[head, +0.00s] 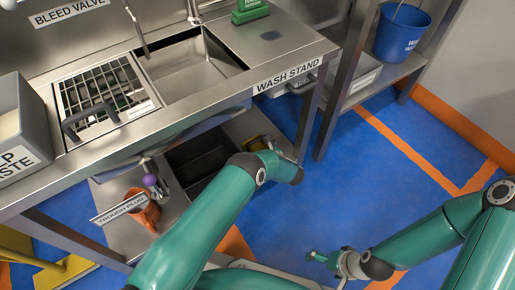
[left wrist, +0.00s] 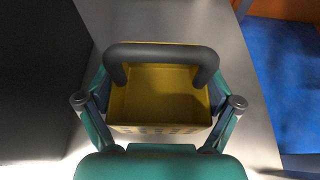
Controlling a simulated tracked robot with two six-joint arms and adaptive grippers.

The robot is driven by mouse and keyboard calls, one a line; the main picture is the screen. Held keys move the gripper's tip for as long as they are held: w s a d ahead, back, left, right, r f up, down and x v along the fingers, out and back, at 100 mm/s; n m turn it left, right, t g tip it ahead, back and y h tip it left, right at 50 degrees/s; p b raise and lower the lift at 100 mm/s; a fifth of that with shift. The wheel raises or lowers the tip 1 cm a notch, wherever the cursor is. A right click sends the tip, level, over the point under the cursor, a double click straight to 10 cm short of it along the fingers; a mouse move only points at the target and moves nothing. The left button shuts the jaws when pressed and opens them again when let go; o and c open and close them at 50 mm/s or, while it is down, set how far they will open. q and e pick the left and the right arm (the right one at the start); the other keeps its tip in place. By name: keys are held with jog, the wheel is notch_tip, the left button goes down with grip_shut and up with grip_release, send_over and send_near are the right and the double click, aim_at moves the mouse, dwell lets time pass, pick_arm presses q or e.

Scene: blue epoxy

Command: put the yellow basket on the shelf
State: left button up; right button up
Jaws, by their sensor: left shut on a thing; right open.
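The yellow basket (head: 256,144) is mostly hidden behind my left arm at the right end of the wash stand's lower shelf (head: 243,125). In the left wrist view the basket (left wrist: 160,100) looks empty and has a dark handle (left wrist: 163,53) across its far side. My left gripper (head: 274,149) is shut on the basket, with one finger at each side of it. I cannot tell whether the basket touches the lower shelf. My right gripper (head: 322,258) is open and empty above the blue floor. A shelf (head: 389,78) stands at the upper right.
A blue bucket (head: 401,33) and a grey tray (head: 358,78) are on the right-hand shelf. A black tray (head: 195,158) and an orange jug (head: 146,212) sit under the wash stand (head: 230,93). Blue floor (head: 372,180) is clear.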

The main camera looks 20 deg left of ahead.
pick_arm(q)
jog(key=shift+f, duration=0.1)
jog(key=o, duration=0.9)
jog(key=shift+o, duration=0.2)
jog(key=shift+d+r, duration=0.1)
jog(key=shift+r, duration=0.2)
jog(key=p+v, duration=0.4)
jog(key=v, duration=0.7)
jog(key=shift+r, duration=0.1)
jog(key=shift+s+d+r+p, duration=0.1)
jog(key=shift+s+d+p, duration=0.1)
jog(key=shift+s+p, duration=0.1)
